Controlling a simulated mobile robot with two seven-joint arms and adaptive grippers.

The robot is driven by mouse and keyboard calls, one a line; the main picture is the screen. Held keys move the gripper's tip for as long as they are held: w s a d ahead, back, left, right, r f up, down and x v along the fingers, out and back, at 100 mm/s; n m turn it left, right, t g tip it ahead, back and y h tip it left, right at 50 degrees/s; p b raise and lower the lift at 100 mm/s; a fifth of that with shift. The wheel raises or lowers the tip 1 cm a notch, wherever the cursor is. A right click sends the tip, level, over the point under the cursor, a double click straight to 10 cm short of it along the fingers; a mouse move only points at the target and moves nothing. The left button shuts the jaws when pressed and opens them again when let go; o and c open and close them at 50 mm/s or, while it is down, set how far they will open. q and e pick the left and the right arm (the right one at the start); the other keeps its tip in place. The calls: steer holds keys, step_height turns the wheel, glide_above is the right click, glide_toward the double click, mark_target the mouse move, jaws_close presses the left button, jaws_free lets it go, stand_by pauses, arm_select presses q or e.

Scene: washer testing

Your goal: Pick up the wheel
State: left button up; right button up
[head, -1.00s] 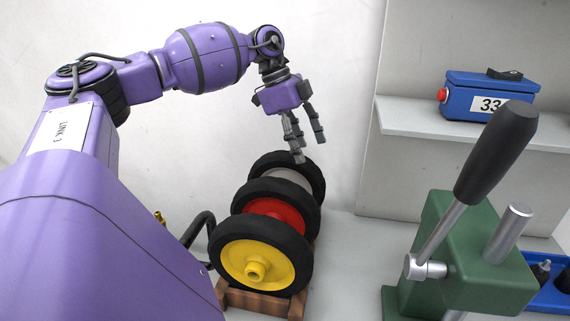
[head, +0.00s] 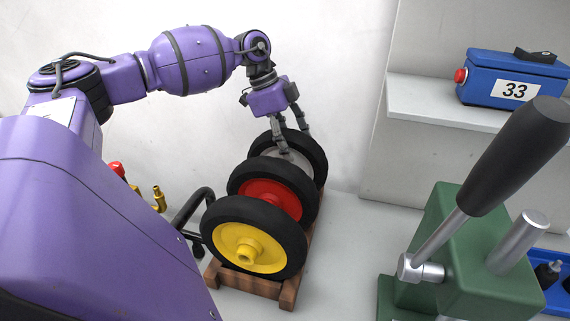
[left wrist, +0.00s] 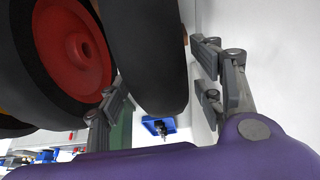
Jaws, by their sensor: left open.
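Three black-tyred wheels stand upright in a row on a wooden rack (head: 288,294). The front wheel (head: 250,247) has a yellow hub, the middle wheel (head: 268,197) a red hub, and the rear wheel (head: 316,155) a grey hub. My left gripper (head: 293,140) is open, pointing down at the rear wheel's top. In the left wrist view my left gripper (left wrist: 160,85) has fingers on both sides of the rear wheel's tyre (left wrist: 148,50), with a gap on the right side. The red-hubbed wheel (left wrist: 75,45) is close to the left fingers. My right gripper is not in view.
A green lever press (head: 470,260) with a black-handled lever stands at the right front. A blue box marked 33 (head: 510,78) sits on a shelf (head: 420,108). A blue tray (head: 557,300) is at the right edge. A black curved tube (head: 190,212) stands left of the wheels.

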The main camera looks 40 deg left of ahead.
arm_select(q)
steer(key=shift+x, duration=0.95)
steer(key=shift+r, duration=0.1)
steer(key=shift+c, duration=0.4)
jaws_close()
steer(key=shift+w+r, duration=0.1)
